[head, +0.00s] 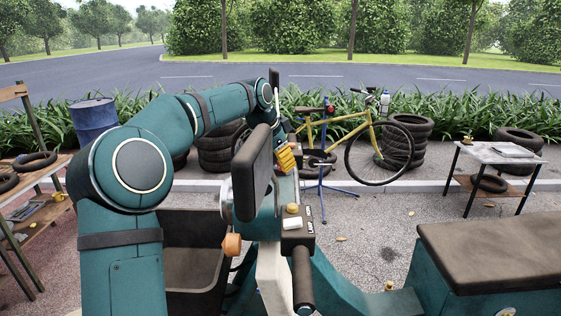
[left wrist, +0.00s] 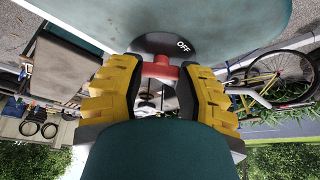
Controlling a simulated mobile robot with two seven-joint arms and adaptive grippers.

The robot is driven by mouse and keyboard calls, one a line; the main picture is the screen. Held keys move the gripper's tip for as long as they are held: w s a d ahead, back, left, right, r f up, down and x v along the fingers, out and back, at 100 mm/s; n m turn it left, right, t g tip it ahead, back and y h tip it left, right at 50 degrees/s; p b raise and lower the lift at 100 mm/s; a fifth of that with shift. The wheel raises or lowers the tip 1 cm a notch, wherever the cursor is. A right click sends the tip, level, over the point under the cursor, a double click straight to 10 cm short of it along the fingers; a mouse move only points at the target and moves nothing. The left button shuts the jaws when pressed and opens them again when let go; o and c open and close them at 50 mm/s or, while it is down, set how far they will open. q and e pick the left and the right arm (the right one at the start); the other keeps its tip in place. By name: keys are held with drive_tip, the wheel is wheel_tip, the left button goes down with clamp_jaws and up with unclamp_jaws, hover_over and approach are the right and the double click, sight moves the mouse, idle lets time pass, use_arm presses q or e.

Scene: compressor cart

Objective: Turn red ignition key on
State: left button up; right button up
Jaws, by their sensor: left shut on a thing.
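The red ignition key (left wrist: 160,69) shows in the left wrist view. It sits on a dark round plate (left wrist: 182,44) marked "OFF", set in a pale teal surface. My left gripper (left wrist: 158,88) is shut on the key, with a ribbed yellow finger on each side of it. In the head view my left gripper (head: 285,158) reaches to the far side of the cart's dark control column, and its yellow finger shows there. The key is hidden in that view. My right gripper is not in view.
The control box (head: 296,236) has a white switch and a yellow button, with a black grip (head: 302,282) below. An orange knob (head: 232,244) is at left. A brown seat (head: 490,254) is at right. A bicycle (head: 350,140) on a blue stand is behind.

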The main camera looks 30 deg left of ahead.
use_arm(q)
drive_tip(key=shift+m+h+p, duration=0.3)
drive_tip(key=shift+m+p, duration=0.3)
drive_tip(key=shift+m, duration=0.1)
drive_tip(key=o, duration=1.2)
drive_tip(key=shift+r, duration=0.1)
drive_tip(key=v, duration=1.1)
drive_tip(key=shift+r, duration=0.4)
drive_tip(key=shift+a, duration=0.1)
